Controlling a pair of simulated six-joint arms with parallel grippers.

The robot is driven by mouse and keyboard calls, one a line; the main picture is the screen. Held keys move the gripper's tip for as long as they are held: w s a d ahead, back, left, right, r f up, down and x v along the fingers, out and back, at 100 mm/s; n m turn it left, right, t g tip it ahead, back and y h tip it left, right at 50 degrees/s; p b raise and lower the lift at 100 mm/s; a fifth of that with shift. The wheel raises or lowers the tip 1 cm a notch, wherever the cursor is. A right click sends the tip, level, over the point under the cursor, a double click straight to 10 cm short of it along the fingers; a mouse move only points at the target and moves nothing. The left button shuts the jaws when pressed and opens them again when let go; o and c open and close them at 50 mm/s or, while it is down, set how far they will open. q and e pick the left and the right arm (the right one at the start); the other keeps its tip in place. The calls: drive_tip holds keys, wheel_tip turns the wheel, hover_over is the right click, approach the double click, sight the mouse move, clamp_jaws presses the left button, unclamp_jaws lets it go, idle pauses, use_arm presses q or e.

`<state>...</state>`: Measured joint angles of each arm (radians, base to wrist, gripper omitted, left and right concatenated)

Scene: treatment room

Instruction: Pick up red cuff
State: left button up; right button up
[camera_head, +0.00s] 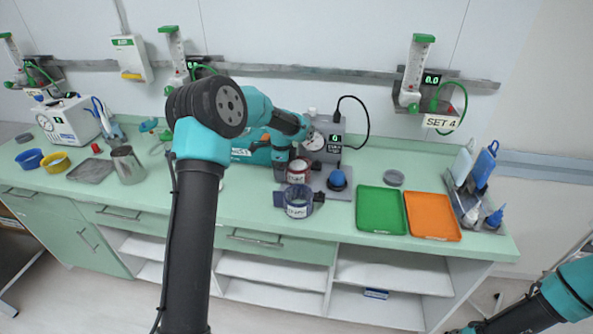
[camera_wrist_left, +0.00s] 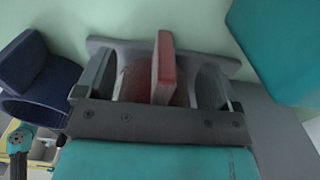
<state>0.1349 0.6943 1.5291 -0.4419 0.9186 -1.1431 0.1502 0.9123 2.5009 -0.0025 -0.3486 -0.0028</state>
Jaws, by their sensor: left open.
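The red cuff (camera_head: 299,171) stands on the green counter near its middle, with a white label on its front. My left gripper (camera_head: 288,165) is down at the cuff and partly hides it in the head view. In the left wrist view the red cuff (camera_wrist_left: 164,70) shows its raised tab between the two spread fingers of my left gripper (camera_wrist_left: 155,85). The fingers are open on either side of it; whether they touch it I cannot tell. My right arm shows at the lower right of the head view, with its gripper out of sight.
A dark blue cuff (camera_head: 298,201) stands just in front of the red one and shows at the left wrist view's left (camera_wrist_left: 40,80). A grey device with a blue knob (camera_head: 337,180) is close on the right. Green (camera_head: 381,209) and orange (camera_head: 432,216) trays lie further right.

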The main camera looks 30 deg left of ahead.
use_arm(q)
drive_tip(key=shift+c, duration=0.2)
drive_tip(key=c, duration=1.4)
